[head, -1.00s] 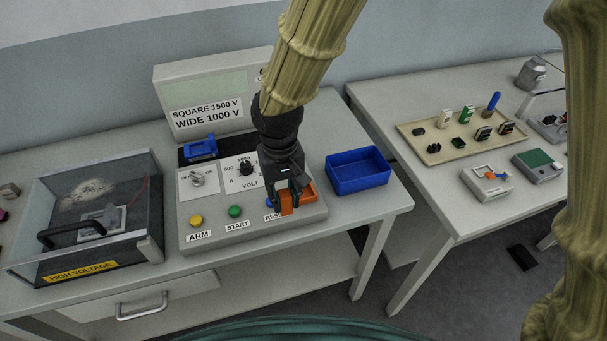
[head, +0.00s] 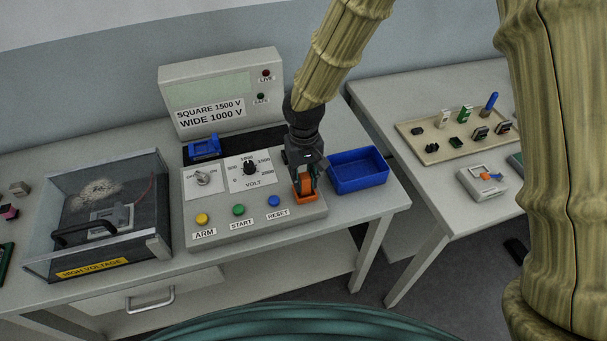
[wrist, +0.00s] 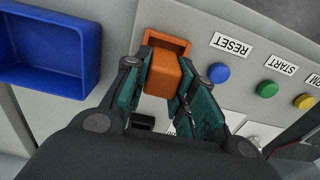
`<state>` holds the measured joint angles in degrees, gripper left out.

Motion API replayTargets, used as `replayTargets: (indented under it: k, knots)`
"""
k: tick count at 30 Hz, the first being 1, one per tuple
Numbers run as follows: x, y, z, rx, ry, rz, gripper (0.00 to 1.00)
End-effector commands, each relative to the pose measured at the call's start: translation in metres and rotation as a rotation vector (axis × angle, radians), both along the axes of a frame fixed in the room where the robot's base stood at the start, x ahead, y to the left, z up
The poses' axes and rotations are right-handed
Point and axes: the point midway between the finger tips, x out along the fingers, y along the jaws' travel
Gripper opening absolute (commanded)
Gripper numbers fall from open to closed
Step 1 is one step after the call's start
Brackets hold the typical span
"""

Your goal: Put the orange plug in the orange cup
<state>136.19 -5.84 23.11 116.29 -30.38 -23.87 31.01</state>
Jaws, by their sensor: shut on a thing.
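The orange plug (head: 307,183) is a blocky orange piece between the fingers of my gripper (head: 306,180), which points down at the front right of the test console. The orange cup (head: 305,198) is a small square orange holder on the console, right under the plug. In the wrist view the plug (wrist: 161,76) sits between the teal finger pads of my gripper (wrist: 163,82). The cup's rim and hollow (wrist: 168,41) show just beyond it. The plug overlaps the cup in both views; I cannot tell whether its lower end is inside or just above.
A blue bin (head: 358,170) stands close to the right of the cup. The blue RESET button (head: 274,201) is just left of it. A high-voltage box (head: 97,215) stands at left. A tray of connectors (head: 432,151) lies on the right table.

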Motion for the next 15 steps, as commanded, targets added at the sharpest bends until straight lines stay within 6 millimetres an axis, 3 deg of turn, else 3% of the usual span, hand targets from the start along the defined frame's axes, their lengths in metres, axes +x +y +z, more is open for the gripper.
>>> replayTargets:
  k: [15]
  knots:
    - [0.0001,0.0001,-0.0079,0.0,-0.001,0.0,0.02]
